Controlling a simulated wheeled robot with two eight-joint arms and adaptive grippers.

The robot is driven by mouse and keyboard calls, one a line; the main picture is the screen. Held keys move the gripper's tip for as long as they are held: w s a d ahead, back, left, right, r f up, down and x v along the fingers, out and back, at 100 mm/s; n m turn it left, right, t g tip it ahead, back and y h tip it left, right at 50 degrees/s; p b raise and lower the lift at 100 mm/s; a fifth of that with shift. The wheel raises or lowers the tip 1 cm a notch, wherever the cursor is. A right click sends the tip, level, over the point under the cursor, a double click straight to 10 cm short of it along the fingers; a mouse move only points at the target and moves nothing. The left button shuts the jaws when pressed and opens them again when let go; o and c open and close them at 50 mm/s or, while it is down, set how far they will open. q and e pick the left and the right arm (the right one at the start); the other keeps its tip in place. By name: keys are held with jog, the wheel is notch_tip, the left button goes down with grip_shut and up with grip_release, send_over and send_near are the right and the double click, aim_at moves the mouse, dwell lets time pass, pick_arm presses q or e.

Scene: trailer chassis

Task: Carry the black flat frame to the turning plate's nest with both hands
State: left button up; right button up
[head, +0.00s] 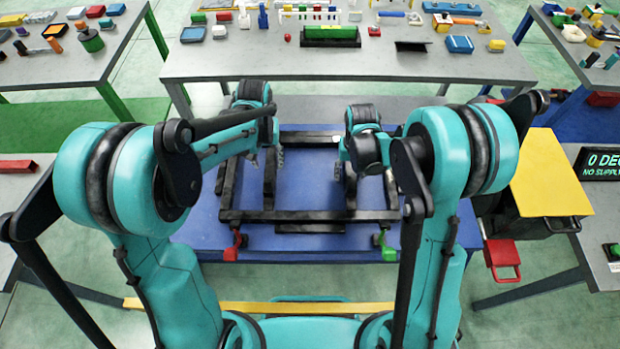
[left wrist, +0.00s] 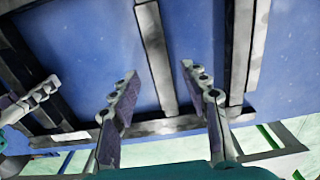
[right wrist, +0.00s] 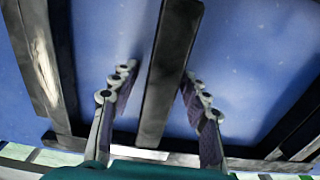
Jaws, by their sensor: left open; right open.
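The black flat frame (head: 300,216) lies on the blue surface (head: 310,185), with its far part half hidden by my arms. A red piece (head: 235,243) and a green piece (head: 385,247) sit at its near corners. My left gripper (left wrist: 158,72) is open, its fingers apart on either side of a dark bar (left wrist: 155,50). My right gripper (right wrist: 160,72) is open, with its fingers on either side of another dark bar (right wrist: 170,65). Whether the fingers touch the bars I cannot tell. I cannot make out the turning plate's nest for certain.
A grey bench (head: 340,65) with several small parts stands behind the blue surface. Other benches stand at the left (head: 75,60) and right. A yellow-topped cart (head: 550,180) stands to the right, and a dark display (head: 600,162) is beyond it. A yellow bar (head: 285,307) runs along the near side.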

pick_arm(q)
notch_tip(320, 180, up, 5)
jog(key=shift+f, duration=0.15)
pick_arm(e)
notch_tip(320, 180, up, 12)
jog(key=shift+r, duration=0.1)
dwell(0.4)
jog(key=shift+s, duration=0.1)
